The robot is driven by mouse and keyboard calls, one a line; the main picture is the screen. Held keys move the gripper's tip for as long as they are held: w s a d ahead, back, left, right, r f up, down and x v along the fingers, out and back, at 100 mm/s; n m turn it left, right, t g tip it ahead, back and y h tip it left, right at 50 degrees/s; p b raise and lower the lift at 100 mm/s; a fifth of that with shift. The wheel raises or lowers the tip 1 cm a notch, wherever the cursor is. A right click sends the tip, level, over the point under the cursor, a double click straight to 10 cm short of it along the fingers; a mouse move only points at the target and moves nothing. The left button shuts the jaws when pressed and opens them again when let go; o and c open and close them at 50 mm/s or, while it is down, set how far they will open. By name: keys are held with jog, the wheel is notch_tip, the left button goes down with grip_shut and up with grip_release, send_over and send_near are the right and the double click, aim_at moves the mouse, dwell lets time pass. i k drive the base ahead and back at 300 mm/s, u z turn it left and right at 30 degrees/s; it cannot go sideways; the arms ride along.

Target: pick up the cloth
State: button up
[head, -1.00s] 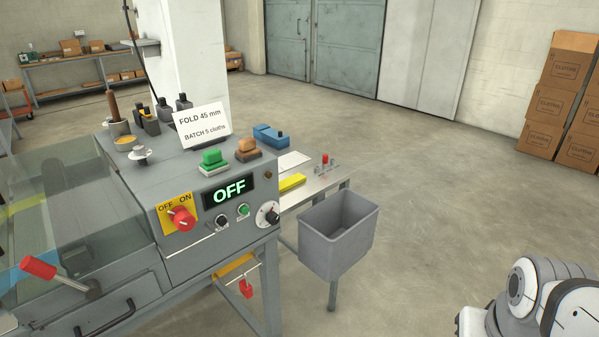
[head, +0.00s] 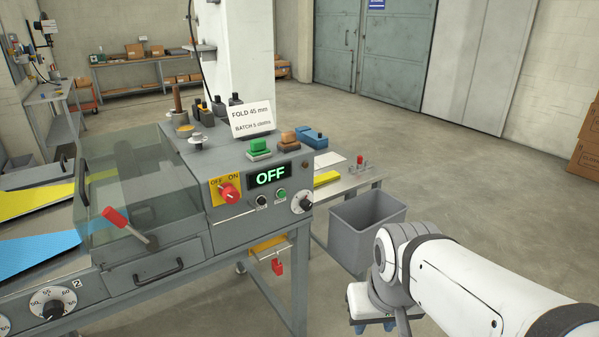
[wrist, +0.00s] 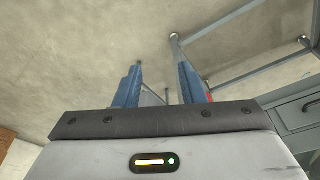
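A yellow cloth (head: 35,202) and a blue cloth (head: 40,253) lie flat on the machine's bed at the left edge of the head view, both partly cut off. A small flat yellow piece (head: 327,178) lies on the side table; I cannot tell whether it is a cloth. My gripper (head: 375,325) is at the bottom of the head view, right of the machine and far from the cloths. In the wrist view its two blue fingers (wrist: 160,85) stand apart with only floor and frame bars between them. No cloth shows there.
The grey machine (head: 225,240) reads OFF and has a clear hood (head: 140,190) with a red-knobbed lever (head: 117,217). A grey bin (head: 350,240) stands beside the side table (head: 362,175), close to my arm. Open floor (head: 480,180) lies behind and right.

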aim_at(323, 178)
jog(key=z, duration=1.4)
jog(key=i, duration=0.95)
jog(key=u, duration=1.85)
jog(key=i, duration=1)
jog(key=z, duration=0.05)
